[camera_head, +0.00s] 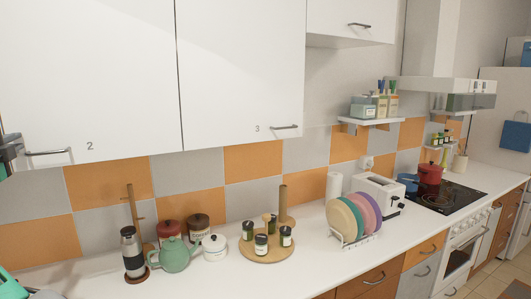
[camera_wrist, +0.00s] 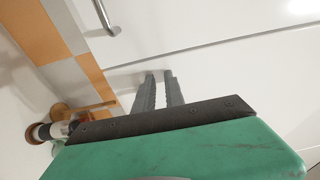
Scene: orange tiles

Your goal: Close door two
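Door two is the white upper cabinet door marked "2" (camera_head: 105,70) at the left of the head view. Its lower edge and left-hand bar handle (camera_head: 48,153) show. It looks about level with door three, but I cannot tell whether a small gap is left. Part of my gripper shows at the far left edge, by the handle's left end. In the wrist view my gripper (camera_wrist: 159,75) has two grey fingers slightly apart, with nothing between them. They point at white door fronts. A bar handle (camera_wrist: 107,18) lies above them there; which door it belongs to is unclear.
Door three (camera_head: 240,65) adjoins on the right, its handle (camera_head: 285,127) at lower right. On the counter below stand a pepper mill (camera_head: 132,252), a green teapot (camera_head: 174,255), jars and a plate rack (camera_head: 352,235). The space before the doors looks free.

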